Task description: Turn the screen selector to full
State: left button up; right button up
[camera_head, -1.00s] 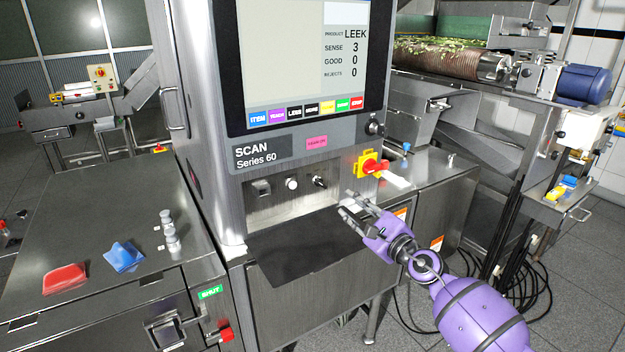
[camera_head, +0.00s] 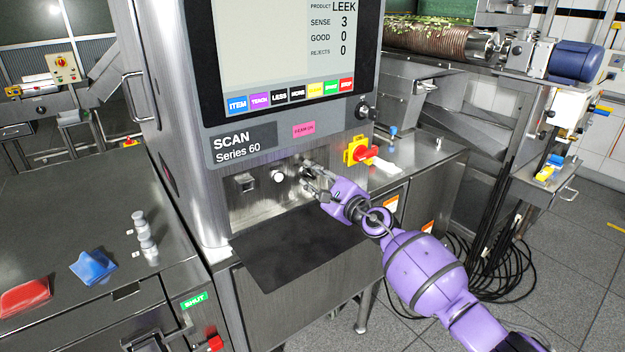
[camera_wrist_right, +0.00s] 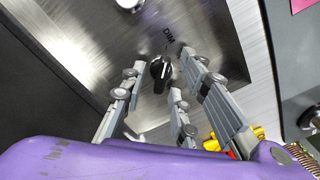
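The screen selector, a small black knob (camera_wrist_right: 160,70) with a white pointer mark, sits on the brushed metal panel (camera_wrist_right: 95,50) of the scan machine. In the right wrist view, its mark points toward the printed word DIM. My right gripper (camera_head: 310,178) is at this panel in the head view, its fingers largely covering the knob. In the right wrist view, the fingers of my right gripper (camera_wrist_right: 158,78) are spread around the knob with visible gaps, so it is open. My left gripper is not in view.
A white button (camera_head: 279,177) and a black switch (camera_head: 245,182) are left of the knob. A red rotary handle on a yellow plate (camera_head: 358,151) is close on the right. The display (camera_head: 275,55) is above; a dark mat (camera_head: 290,250) lies below the panel.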

jog(key=shift+w+a+r, duration=0.1)
jog(key=shift+w, duration=0.05)
jog(key=c, duration=0.6)
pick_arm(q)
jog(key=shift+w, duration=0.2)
pick_arm(e)
grip_shut()
jog(key=shift+r, duration=0.1)
